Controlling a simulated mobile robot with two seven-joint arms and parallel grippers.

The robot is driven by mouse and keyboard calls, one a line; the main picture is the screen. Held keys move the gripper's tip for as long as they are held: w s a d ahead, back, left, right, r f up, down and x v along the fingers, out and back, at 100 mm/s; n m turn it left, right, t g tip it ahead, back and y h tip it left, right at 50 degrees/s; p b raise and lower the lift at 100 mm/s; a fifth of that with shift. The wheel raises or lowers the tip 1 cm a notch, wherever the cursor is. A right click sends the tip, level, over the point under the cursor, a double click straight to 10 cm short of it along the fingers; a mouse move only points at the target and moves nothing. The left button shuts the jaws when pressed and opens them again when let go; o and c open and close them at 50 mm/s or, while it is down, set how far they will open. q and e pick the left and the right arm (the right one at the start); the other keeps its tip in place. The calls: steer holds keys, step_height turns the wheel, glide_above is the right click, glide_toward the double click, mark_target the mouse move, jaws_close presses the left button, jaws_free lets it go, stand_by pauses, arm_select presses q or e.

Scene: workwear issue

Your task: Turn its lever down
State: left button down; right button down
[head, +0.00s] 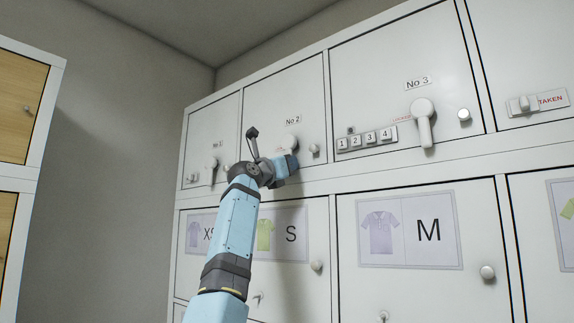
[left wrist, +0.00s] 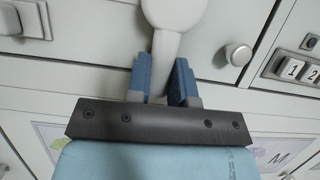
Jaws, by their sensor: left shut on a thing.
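The white lever of locker door No 2 has its round hub (head: 290,141) showing just above my left gripper (head: 287,165) in the head view. In the left wrist view the lever (left wrist: 166,48) runs from its hub at the top edge down between the two blue fingers. My left gripper (left wrist: 160,82) is shut on the lever's lower part. The lever points downward from its hub in the left wrist view; its tip is hidden by the gripper. My right gripper is not in view.
Door No 2 has a small round knob (head: 314,149). Door No 3 carries a numbered keypad (head: 366,139) and a hanging white lever (head: 424,120). Below are doors with shirt pictures marked S and M (head: 411,229). A wooden-front cabinet (head: 22,105) stands at the left.

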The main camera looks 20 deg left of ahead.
arm_select(q)
steer(key=shift+s+r, duration=0.1)
steer(key=shift+r, duration=0.1)
steer(key=c, duration=1.1)
jaws_free()
steer(key=shift+o, duration=0.5)
steer(key=shift+f, duration=0.1)
steer(key=b+v, duration=0.5)
steer(key=v, duration=0.8)
steer(key=shift+s+f+b, duration=0.25)
steer(key=shift+b, duration=0.05)
steer(key=shift+a, duration=0.1)
